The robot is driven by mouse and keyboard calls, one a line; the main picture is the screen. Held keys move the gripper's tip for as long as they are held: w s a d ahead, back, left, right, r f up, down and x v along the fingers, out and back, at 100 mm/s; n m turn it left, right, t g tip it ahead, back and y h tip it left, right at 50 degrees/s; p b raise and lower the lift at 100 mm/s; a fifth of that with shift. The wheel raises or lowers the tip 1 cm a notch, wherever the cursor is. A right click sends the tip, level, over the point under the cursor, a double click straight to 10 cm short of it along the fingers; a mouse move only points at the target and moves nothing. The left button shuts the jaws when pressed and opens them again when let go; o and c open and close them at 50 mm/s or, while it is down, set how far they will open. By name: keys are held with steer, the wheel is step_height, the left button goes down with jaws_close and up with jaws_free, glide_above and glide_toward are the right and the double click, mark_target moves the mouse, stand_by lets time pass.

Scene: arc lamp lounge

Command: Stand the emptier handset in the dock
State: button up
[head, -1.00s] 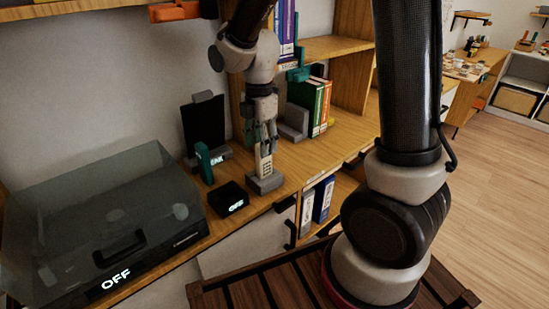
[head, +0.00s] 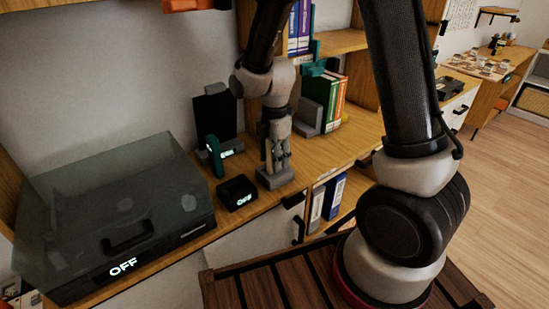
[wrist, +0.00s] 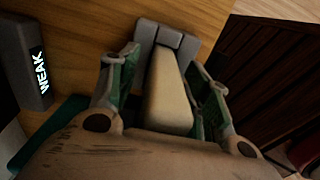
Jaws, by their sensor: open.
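A cream handset (wrist: 168,92) stands upright in a small grey dock (head: 275,179) near the counter's front edge. The dock (wrist: 181,38) shows at the top of the wrist view. My gripper (head: 277,158) is open, its fingers on either side of the handset; narrow gaps show in the wrist view. In the head view my gripper hides most of the handset. A teal upright piece (head: 215,157) stands to the left, in front of a dark block with a lit display (head: 231,150). A dark grey block (wrist: 25,65) in the wrist view reads "WEAK".
A large smoky-lidded player (head: 115,215), also reading "OFF", fills the counter's left. Books (head: 328,98) and a grey bookend (head: 306,117) stand behind on the right. Dark wooden slats (head: 300,285) lie in front.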

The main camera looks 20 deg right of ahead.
jaws_close()
